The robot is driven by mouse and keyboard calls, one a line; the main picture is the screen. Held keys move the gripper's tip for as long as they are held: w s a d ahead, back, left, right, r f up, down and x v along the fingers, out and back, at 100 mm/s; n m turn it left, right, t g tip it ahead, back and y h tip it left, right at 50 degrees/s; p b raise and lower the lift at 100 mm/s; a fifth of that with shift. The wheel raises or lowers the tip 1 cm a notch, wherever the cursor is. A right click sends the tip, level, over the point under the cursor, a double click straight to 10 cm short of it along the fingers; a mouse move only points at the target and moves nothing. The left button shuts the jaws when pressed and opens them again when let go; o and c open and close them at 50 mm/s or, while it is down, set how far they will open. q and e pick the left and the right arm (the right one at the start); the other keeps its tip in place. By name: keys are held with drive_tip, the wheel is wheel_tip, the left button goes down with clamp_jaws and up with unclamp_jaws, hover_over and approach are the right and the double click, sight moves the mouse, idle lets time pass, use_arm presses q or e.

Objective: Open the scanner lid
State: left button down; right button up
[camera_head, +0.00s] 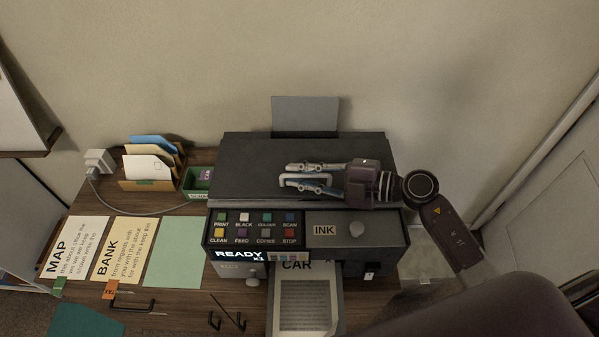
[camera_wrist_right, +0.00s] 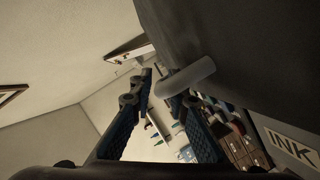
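The scanner lid (camera_head: 250,156) is the dark flat top of the printer and looks down, lying flat. A light grey bar handle (camera_head: 293,181) sits near its front edge. My right gripper (camera_head: 289,179) reaches in from the right over the lid, with its fingers around the handle. In the right wrist view the handle (camera_wrist_right: 188,76) shows between the spread fingertips (camera_wrist_right: 163,88); the fingers look open, not closed onto it. My right gripper's body hides part of the lid's right side. My left gripper is not in view.
The printer's front panel (camera_head: 270,229) has several coloured buttons and an INK cover (camera_head: 330,229). A printed CAR sheet (camera_head: 308,299) lies in the output tray. Paper sheets (camera_head: 122,250), an envelope holder (camera_head: 152,183) and a green box (camera_head: 194,187) stand left. The wall is close behind.

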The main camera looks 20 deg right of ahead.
clamp_jaws()
idle(0.3)
